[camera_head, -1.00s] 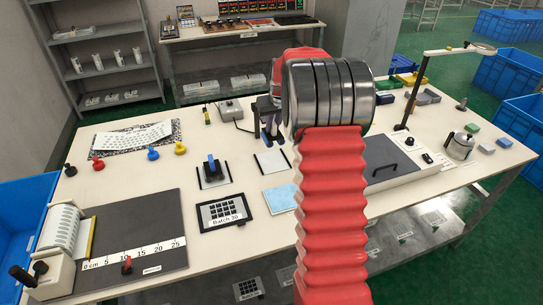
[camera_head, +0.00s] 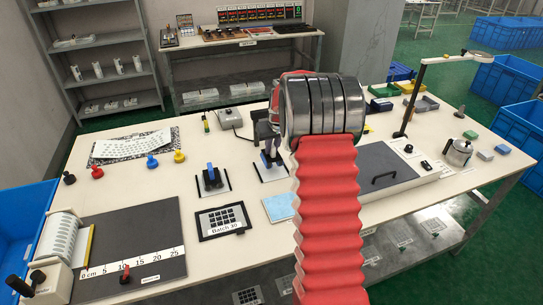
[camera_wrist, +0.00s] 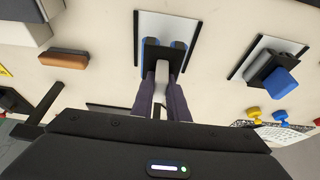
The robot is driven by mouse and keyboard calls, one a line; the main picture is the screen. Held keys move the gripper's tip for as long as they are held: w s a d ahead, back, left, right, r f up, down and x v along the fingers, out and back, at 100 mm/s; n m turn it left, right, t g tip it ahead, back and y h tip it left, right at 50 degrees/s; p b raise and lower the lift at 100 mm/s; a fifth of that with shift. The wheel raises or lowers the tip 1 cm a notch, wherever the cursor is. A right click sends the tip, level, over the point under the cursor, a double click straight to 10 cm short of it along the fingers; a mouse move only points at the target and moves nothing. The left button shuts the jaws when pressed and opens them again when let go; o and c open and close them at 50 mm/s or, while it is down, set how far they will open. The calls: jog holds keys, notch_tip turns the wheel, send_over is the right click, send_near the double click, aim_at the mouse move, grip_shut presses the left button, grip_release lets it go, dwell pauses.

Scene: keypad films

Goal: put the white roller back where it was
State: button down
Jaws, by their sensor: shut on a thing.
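My gripper (camera_wrist: 163,72) is shut on the white roller (camera_wrist: 161,84), which shows as a pale handle with a dark block at its far end. Blue pieces show on both sides of that block; I cannot tell whose they are. The roller is over a white pad (camera_wrist: 205,25) with black side rails. In the head view my gripper (camera_head: 269,146) is low over this pad (camera_head: 282,172). I cannot tell whether the roller touches it. A similar tool with a blue handle (camera_wrist: 283,82) stands on the neighbouring railed pad (camera_head: 223,184), left in the head view.
The Batch 30 card (camera_head: 222,220) and a light blue sheet (camera_head: 279,207) lie in front. A grey device (camera_head: 229,118) stands behind. A dark hinged panel (camera_head: 375,170) is at right. A brown-topped block (camera_wrist: 64,61) is left in the wrist view.

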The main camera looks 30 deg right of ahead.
aim_at(272, 157)
jog(key=shift+f, duration=1.8)
jog(key=shift+s+f, duration=0.1)
jog(key=shift+f, duration=0.4)
jog(key=shift+s+a+f, duration=0.1)
jog(key=shift+a+f, duration=0.05)
jog(key=shift+f, duration=0.15)
jog(key=c, duration=1.9)
grip_release()
jog(key=shift+o, duration=0.8)
jog(key=shift+r, duration=0.4)
jog(key=v, duration=1.2)
jog(key=shift+r, duration=0.35)
